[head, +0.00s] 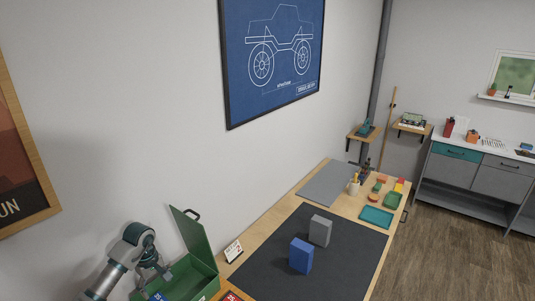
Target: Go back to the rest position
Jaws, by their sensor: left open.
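My left gripper (158,273) is at the lower left in the head view, beside the open green box (207,268) and partly over its left side. It is open, and I see nothing between its fingers. The box's lid (192,234) stands raised. A blue block (301,256) and a grey block (320,230) stand upright on the dark mat (345,258), well to the right of the gripper. My right gripper is not in view.
A small white card (233,251) stands by the box. The wooden table's far end holds a grey mat (327,184), a pencil cup (353,187), a teal tray (376,217) and several small coloured pieces. The wall runs along the table's left side.

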